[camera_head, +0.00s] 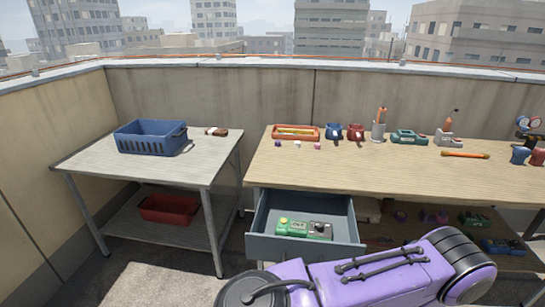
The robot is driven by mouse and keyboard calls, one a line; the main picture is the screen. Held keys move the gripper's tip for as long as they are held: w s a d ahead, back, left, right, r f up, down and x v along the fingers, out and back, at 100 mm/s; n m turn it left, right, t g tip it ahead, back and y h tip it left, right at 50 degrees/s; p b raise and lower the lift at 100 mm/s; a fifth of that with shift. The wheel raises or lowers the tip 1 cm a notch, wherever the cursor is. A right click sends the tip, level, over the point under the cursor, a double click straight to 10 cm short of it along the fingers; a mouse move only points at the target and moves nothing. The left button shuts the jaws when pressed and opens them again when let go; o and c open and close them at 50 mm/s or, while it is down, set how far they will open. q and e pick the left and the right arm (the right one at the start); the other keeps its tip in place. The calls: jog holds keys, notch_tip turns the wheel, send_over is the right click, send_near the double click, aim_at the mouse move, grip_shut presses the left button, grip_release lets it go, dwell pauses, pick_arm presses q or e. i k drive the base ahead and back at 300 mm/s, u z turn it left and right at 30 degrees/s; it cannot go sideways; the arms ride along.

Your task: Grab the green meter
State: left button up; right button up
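A green device with a pale yellow-green knob and a dark part at its right end, which looks like the green meter (305,229), lies in the open grey drawer (262,246) under the right workbench. Another green device (409,137), darker, with a label on its front, stands on the bench top. A further small green item (474,218) sits on the lower shelf at the right. A purple arm of mine crosses the bottom of the view in front of the drawer. Neither gripper shows.
A blue basket (150,138) stands on the left table (85,165), with a red bin (169,209) on its lower shelf. The right workbench (350,178) holds a red tray (296,132) and several tools along the back. Its front strip is clear.

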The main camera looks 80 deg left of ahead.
aim_at(294, 227)
jog(key=k, duration=0.25)
jog(key=u, duration=1.85)
jog(key=i, duration=0.4)
